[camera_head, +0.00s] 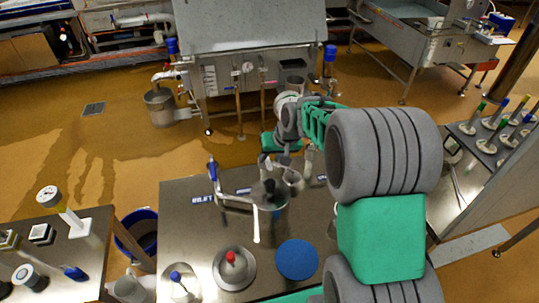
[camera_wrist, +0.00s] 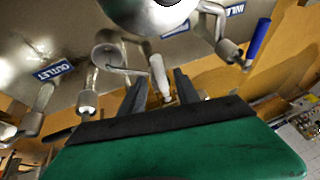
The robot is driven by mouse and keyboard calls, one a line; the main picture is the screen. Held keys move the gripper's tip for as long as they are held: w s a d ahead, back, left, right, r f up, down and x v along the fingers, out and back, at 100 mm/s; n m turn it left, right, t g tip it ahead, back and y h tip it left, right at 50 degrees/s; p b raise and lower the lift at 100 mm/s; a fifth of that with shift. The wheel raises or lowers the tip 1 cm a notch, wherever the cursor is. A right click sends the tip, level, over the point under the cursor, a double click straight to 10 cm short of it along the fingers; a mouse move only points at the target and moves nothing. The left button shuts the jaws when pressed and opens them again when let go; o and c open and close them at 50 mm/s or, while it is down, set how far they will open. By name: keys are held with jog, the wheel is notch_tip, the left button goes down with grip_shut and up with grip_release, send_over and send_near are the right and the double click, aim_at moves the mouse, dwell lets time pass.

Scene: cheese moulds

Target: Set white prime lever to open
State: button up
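In the wrist view, a white lever handle (camera_wrist: 160,74) stands between the two dark fingertips of my gripper (camera_wrist: 160,82). The fingers are apart, with a visible gap on each side of the handle. The lever's base is partly hidden by the gripper body. In the head view, my gripper (camera_head: 287,148) is over the far side of the steel pump assembly (camera_head: 270,193), and its fingers are hard to make out. Another slim white handle (camera_head: 256,228) points toward the near side of that assembly; I cannot tell its role.
A blue-handled valve (camera_head: 212,170) stands left of the pump; its blue handle also shows in the wrist view (camera_wrist: 258,40). Metal pipes and cups crowd around my fingers. A blue disc (camera_head: 297,259) and a red-knobbed steel lid (camera_head: 233,268) lie on the near tabletop.

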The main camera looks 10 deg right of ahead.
jog(key=shift+w+a+f, duration=0.15)
jog(key=shift+w+f, duration=0.05)
jog(key=shift+f, duration=0.35)
jog(key=shift+c, duration=0.6)
grip_shut()
dwell(0.5)
